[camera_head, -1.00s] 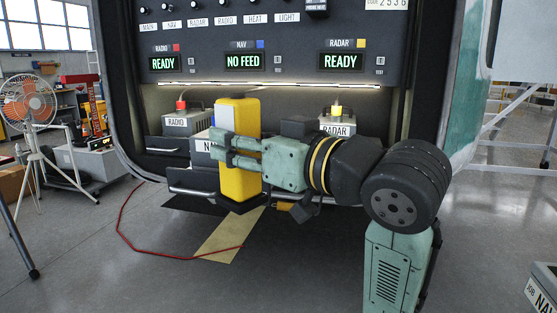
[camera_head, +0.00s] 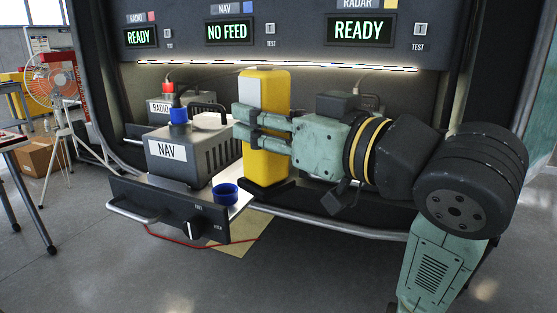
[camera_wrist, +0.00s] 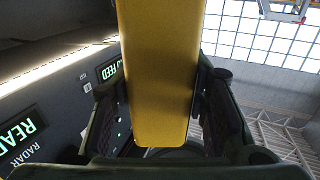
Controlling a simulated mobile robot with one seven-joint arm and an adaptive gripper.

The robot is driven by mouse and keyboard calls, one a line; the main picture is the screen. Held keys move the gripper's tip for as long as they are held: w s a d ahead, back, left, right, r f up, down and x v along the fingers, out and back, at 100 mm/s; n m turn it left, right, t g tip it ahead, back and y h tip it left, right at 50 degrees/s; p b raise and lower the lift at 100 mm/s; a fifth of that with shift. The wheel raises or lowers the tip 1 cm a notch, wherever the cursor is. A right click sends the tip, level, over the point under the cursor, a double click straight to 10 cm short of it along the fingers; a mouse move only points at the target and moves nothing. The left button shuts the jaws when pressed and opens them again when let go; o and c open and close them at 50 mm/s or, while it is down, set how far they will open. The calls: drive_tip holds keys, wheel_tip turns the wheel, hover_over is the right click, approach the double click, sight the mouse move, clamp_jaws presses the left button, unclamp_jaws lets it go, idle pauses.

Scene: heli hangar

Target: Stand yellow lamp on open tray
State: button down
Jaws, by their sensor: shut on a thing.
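My gripper (camera_head: 246,125) is shut on the yellow lamp (camera_head: 267,84), a tall upright block with a dark base (camera_head: 265,190). The lamp also fills the middle of the wrist view (camera_wrist: 160,75), between my two fingers. The open tray (camera_head: 160,207) is pulled out at centre left, with a dark front panel and a handle. On it stand the grey NAV unit (camera_head: 172,152) with a blue connector and a small blue cup or ring (camera_head: 224,194). The lamp is at the tray's right edge in the picture. I cannot tell whether its base touches the tray.
A RADIO unit (camera_head: 160,107) sits behind at the left. Another unit (camera_head: 340,105) is partly hidden behind my gripper. The panel above reads NO FEED (camera_head: 228,31) at its middle. A fan (camera_head: 63,84) stands at left. A red cable runs over the floor below.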

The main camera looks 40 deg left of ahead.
drive_tip(key=shift+w+a, duration=0.1)
drive_tip(key=shift+w, duration=0.25)
drive_tip(key=w+a+f+p, duration=0.3)
drive_tip(key=w+a, duration=0.6)
drive_tip(key=w, duration=0.3)
drive_tip(key=shift+w+a+f+p, duration=0.2)
drive_tip(key=shift+f+p, duration=0.1)
drive_tip(key=shift+f, duration=0.6)
drive_tip(key=shift+f, duration=0.2)
drive_tip(key=c, duration=0.9)
unclamp_jaws()
drive_tip(key=shift+c, duration=0.2)
